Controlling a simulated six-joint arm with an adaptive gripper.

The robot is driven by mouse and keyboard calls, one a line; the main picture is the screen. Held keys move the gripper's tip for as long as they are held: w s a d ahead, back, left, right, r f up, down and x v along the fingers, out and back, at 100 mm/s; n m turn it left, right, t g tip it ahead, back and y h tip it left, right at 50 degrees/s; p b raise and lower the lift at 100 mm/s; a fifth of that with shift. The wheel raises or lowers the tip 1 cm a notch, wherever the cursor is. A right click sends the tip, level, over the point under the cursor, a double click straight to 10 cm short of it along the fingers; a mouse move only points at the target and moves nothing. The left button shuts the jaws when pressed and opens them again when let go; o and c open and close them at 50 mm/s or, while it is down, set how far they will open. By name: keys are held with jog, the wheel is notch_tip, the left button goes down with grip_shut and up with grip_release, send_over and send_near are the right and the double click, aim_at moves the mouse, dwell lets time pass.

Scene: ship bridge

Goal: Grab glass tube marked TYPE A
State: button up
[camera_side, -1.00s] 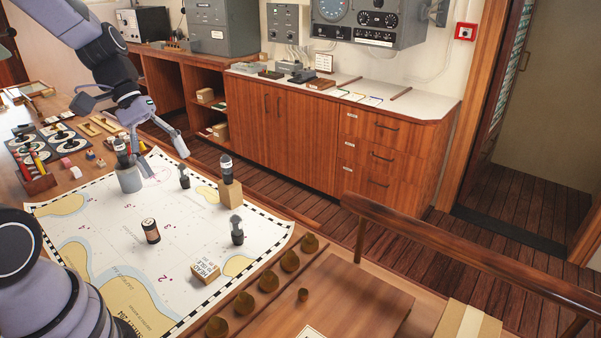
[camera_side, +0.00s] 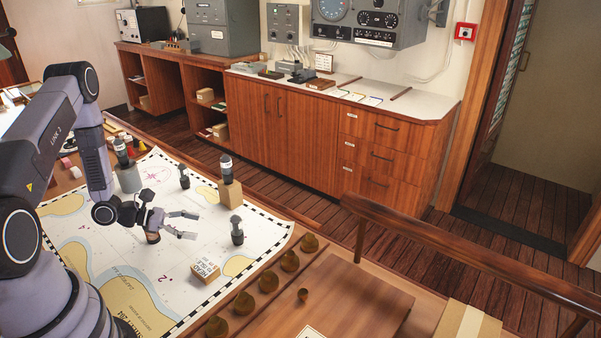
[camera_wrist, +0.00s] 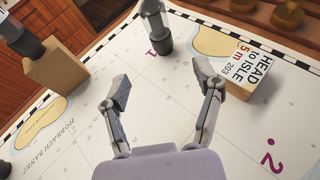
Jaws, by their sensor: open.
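A glass tube with a dark lower part (camera_side: 237,232) stands upright on the chart; in the wrist view it (camera_wrist: 155,28) is ahead of my gripper (camera_wrist: 163,85), beyond the fingertips. My gripper (camera_side: 190,224) is open, empty and low over the chart, apart from that tube. A similar tube (camera_side: 227,168) stands on a wooden block (camera_side: 230,192). Another tube (camera_side: 122,152) stands on a grey cylinder (camera_side: 129,179), and one (camera_side: 184,177) on the chart. A brown jar (camera_side: 152,237) is partly hidden behind my gripper. No TYPE A marking is readable.
A lettered block, "HEAD TO ISLE" (camera_side: 205,272), sits right of my fingers in the wrist view (camera_wrist: 255,75). A row of brass knobs (camera_side: 268,282) lines the wooden strip beside the chart (camera_side: 190,260). The chart between fingers and tube is clear.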

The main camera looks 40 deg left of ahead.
aim_at(238, 233)
jog(key=x, duration=1.1)
jog(key=shift+w+d+r, duration=0.1)
jog(key=shift+w+d, duration=0.15)
jog(key=shift+w, duration=0.05)
jog(key=shift+c, duration=0.2)
grip_shut()
